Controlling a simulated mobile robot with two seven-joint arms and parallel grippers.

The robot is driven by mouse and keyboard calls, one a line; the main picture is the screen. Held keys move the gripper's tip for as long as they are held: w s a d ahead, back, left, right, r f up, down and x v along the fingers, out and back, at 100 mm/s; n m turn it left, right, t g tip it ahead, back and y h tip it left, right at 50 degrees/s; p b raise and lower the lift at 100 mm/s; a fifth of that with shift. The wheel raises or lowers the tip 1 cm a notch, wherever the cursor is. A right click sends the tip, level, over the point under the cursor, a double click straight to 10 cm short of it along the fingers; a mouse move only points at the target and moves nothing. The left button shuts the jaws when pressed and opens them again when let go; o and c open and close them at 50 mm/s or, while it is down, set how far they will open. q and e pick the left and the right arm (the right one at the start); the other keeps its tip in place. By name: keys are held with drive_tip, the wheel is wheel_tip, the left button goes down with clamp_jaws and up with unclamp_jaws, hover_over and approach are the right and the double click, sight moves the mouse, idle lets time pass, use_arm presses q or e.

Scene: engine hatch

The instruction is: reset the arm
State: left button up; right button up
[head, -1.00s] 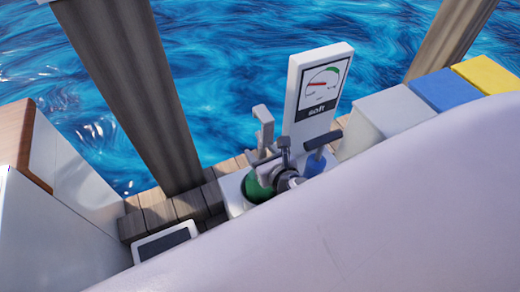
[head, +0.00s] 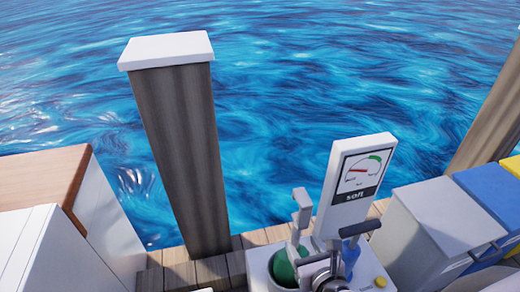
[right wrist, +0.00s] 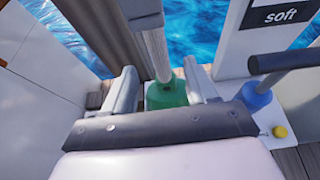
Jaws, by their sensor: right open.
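My right gripper (head: 318,266) is low in the head view, in front of the control unit, and partly hard to make out. In the right wrist view its open fingers (right wrist: 160,78) point toward a green base (right wrist: 166,94) with an upright light-grey rod (right wrist: 156,52). The rod appears between the fingers, with gaps on both sides; I cannot tell the depth. The green base also shows in the head view (head: 283,267), with a grey-topped lever (head: 301,198) above it. My left gripper is not in view.
A gauge panel marked "soft" (head: 356,184) stands behind a blue base with a dark handle (head: 360,228). A yellow button (head: 380,282) is at the right. Grey (head: 440,220) and blue (head: 492,200) boxes stand further right. A post (head: 185,150) rises at the left, with water beyond.

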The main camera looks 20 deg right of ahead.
drive_tip(key=shift+s+a+f+m, duration=0.1)
drive_tip(key=shift+s+m, duration=0.05)
drive_tip(key=shift+m, duration=0.35)
drive_tip(key=s+a+f+m+g+y+p, duration=0.1)
drive_tip(key=s+m, duration=0.4)
drive_tip(key=m, duration=1.1)
drive_tip(key=s+f+m+g+y+p, duration=0.1)
drive_tip(key=s+m, duration=0.4)
drive_tip(key=m, duration=1.1)
drive_tip(key=shift+a+g+y+p, duration=0.4)
drive_tip(key=shift+g+y+p, duration=0.1)
drive_tip(key=shift+p, duration=0.6)
drive_tip(key=shift+c, duration=1.4)
drive_tip(key=shift+s+a, duration=0.1)
drive_tip(key=shift+s, duration=0.1)
